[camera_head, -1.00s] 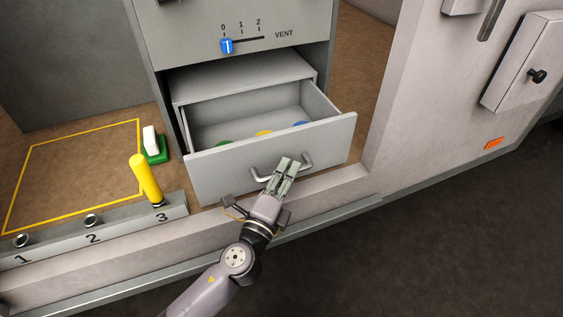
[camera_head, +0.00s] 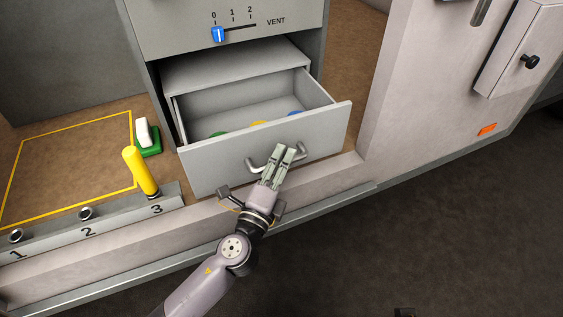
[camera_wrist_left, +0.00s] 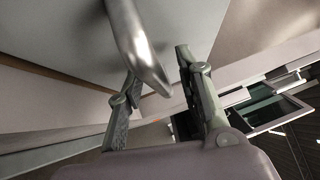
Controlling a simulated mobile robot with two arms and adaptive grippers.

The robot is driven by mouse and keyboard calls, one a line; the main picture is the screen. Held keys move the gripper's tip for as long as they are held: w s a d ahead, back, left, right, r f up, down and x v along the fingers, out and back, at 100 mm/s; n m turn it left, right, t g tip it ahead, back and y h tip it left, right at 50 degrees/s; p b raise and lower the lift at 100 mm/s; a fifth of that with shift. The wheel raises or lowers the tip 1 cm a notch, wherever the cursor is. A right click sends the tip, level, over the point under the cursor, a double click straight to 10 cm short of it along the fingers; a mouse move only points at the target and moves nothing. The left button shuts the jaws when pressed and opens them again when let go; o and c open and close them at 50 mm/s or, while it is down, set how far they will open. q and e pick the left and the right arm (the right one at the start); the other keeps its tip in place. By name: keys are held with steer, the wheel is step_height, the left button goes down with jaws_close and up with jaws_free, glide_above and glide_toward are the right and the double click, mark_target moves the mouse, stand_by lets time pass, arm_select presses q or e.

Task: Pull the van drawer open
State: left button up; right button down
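The grey van drawer (camera_head: 235,155) stands pulled partly out of its cabinet, with its inside showing. Its curved metal handle (camera_head: 255,167) is on the front panel and shows large in the left wrist view (camera_wrist_left: 135,40). My left gripper (camera_head: 284,153) is at the handle, near its middle to right part. In the left wrist view my left gripper's fingers (camera_wrist_left: 157,62) are spread, with the handle bar between them. The bar is close to the left finger, and a gap shows toward the right finger.
Green, yellow (camera_head: 259,124) and blue items lie in the drawer, partly hidden. A blue vent slider (camera_head: 218,34) is above. Dark floor lies clear at right.

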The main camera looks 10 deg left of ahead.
arm_select(q)
steer(key=v, duration=1.2)
steer(key=shift+f, duration=0.1)
